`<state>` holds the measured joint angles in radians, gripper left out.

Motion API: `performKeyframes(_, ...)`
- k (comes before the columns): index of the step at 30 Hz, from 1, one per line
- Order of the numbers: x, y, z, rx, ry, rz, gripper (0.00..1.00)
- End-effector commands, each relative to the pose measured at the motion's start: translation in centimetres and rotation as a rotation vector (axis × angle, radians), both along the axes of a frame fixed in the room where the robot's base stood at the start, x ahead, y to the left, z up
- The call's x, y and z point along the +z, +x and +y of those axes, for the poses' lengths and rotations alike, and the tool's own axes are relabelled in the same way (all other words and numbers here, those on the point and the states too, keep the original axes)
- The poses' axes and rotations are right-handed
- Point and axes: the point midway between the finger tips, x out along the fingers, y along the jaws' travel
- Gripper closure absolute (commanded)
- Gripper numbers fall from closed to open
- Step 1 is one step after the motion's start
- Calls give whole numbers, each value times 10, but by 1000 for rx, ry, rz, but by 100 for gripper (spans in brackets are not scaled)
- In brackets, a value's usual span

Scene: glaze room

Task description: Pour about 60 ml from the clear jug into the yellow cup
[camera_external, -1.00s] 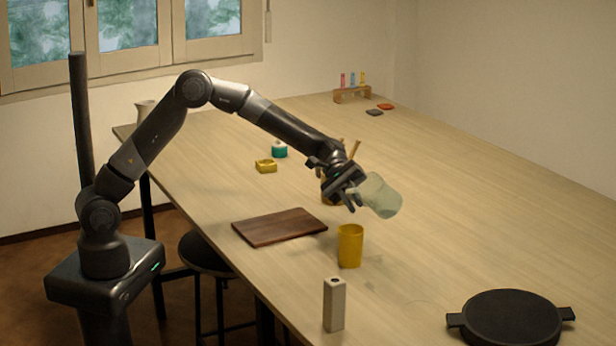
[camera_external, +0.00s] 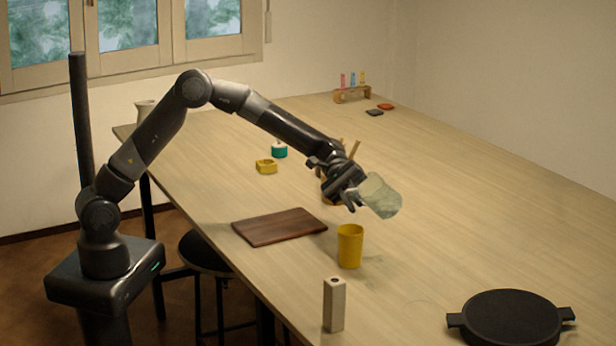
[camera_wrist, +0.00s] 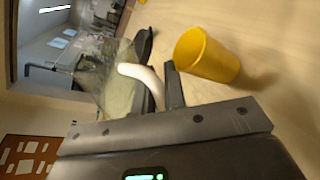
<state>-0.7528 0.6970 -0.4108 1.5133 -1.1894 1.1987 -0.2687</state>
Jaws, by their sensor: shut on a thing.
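The clear jug (camera_external: 381,196) is held in the air by my gripper (camera_external: 352,194), tilted, above and a little to the right of the yellow cup. It also shows in the wrist view (camera_wrist: 116,85), with its pale curved handle (camera_wrist: 143,80) at the fingers. My gripper is shut on the jug. The yellow cup (camera_external: 350,246) stands upright on the table, below the jug and apart from it; it also shows in the wrist view (camera_wrist: 208,55). No stream of liquid shows, and the cup's inside and the liquid level cannot be made out.
A dark wooden board (camera_external: 279,227) lies left of the cup. A yellow holder with sticks (camera_external: 327,190) is partly behind my gripper.

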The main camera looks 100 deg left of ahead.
Motion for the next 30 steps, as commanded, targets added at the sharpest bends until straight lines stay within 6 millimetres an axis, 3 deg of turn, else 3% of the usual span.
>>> performKeyframes(19,0,0,0,-1,-16,14,100)
performKeyframes(30,-5,7,7,-17,-209,194,100)
